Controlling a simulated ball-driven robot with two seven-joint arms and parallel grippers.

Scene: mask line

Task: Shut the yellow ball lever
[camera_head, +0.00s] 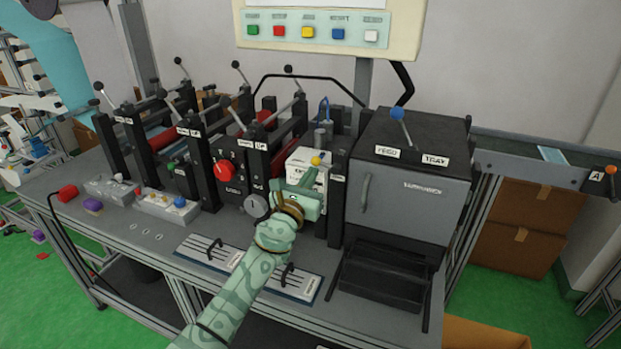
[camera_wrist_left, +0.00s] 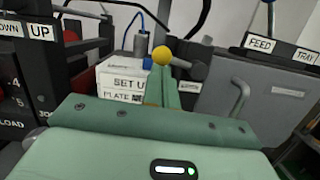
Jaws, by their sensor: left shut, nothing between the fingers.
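The yellow ball (camera_head: 316,161) of the lever shows just beyond the tips of my left gripper (camera_head: 312,174), in front of the white set-up box (camera_head: 301,165). In the left wrist view the yellow ball (camera_wrist_left: 162,55) sits at the far end of my left gripper (camera_wrist_left: 163,75). The fingers are closed together with nothing between them. My right gripper is not in view.
A dark cabinet (camera_head: 408,205) with a handle and a blue ball lever (camera_head: 397,114) stands to the right. A plate with black handles (camera_head: 250,266) lies on the bench front.

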